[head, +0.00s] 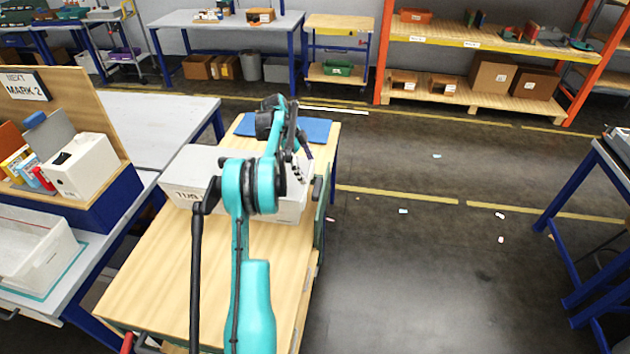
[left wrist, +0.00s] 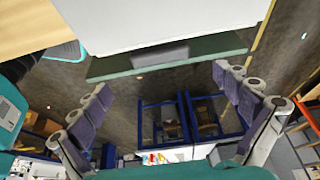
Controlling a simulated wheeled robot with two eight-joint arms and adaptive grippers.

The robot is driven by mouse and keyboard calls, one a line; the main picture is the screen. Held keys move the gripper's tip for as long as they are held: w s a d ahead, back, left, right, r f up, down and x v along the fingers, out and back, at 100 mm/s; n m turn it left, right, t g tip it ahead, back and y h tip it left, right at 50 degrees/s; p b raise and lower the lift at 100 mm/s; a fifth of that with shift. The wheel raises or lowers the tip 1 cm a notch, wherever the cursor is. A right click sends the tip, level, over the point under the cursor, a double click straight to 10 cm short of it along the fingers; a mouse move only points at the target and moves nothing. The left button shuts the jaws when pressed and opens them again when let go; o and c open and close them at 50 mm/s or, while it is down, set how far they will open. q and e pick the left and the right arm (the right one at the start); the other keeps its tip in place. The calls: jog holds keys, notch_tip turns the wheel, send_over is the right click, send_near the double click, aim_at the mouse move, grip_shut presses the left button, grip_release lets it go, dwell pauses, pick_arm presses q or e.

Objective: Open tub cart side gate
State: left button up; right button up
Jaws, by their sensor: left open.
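The tub cart (head: 165,285) has a pale wooden top and carries a grey-white tub (head: 185,170) marked TUB. Its dark green side gate (head: 320,210) stands upright along the right side, with a dark handle (head: 317,189) near the top. In the left wrist view the gate (left wrist: 113,67) shows as a green strip beside the white tub (left wrist: 160,18), and its grey handle (left wrist: 160,58) lies between the fingertip directions. My left gripper (head: 300,150) is open and empty above the gate side; its spread fingers (left wrist: 162,80) show no contact. My right gripper is out of view.
A blue mat (head: 315,130) lies at the cart's far end. A bench at left holds a white bin (head: 35,255) and a box (head: 85,165). Open floor (head: 420,270) lies right of the cart, with small scraps. A blue-legged table (head: 590,220) stands far right.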

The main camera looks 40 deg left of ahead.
aim_at(316, 186)
pick_arm(q)
jog(key=shift+f, duration=0.45)
jog(key=b+x, duration=0.1)
jog(key=x, duration=0.6)
jog(key=shift+b, duration=0.35)
